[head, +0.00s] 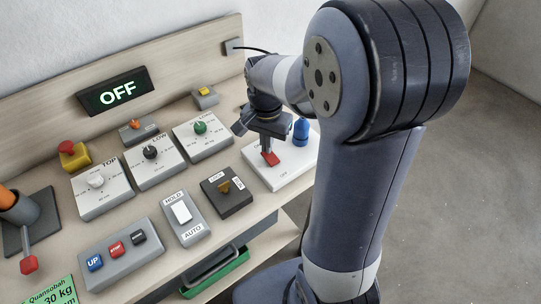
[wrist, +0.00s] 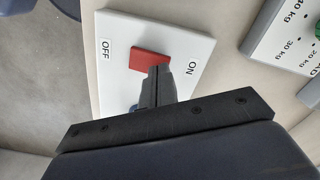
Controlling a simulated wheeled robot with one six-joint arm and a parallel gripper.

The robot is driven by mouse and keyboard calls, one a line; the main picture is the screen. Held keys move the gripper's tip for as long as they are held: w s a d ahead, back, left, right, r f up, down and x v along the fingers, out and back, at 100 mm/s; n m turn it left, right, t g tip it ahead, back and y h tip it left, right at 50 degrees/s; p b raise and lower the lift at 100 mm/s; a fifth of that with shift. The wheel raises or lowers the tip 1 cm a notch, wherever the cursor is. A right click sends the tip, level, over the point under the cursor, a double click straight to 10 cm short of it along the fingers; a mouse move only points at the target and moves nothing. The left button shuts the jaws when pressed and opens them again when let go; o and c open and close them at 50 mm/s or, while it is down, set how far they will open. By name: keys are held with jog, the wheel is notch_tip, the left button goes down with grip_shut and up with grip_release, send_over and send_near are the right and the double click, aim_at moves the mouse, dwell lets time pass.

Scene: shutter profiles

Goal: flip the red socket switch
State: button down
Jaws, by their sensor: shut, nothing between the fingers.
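The red socket switch (head: 270,158) sits on a white plate (head: 290,174) at the right end of the bench. In the wrist view the red rocker (wrist: 150,60) lies between the printed words OFF and ON on the white plate (wrist: 118,82). My gripper (head: 266,150) is shut and empty, with its fingertips down at the switch. In the wrist view the fingertips (wrist: 160,72) overlap the ON-side end of the red rocker. I cannot tell whether they touch it. A blue plug (head: 301,131) stands on the same plate behind the switch, mostly hidden in the wrist view.
A lit display (head: 117,93) reads OFF on the back board. Left of the plate are a black toggle box (head: 227,192), a HOLD/AUTO rocker (head: 182,212) and a green-knob dial (head: 200,128). A green tray (head: 216,273) is below the front edge.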

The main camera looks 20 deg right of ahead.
jog(key=shift+f+b, duration=0.3)
jog(key=shift+f, duration=0.2)
notch_tip(320, 180, up, 7)
jog(key=p, duration=0.6)
jog(key=shift+r, duration=0.15)
jog(key=shift+f, duration=0.25)
notch_tip(320, 180, down, 7)
jog(key=b, duration=0.6)
jog(key=shift+r, duration=0.2)
jog(key=shift+r, duration=0.15)
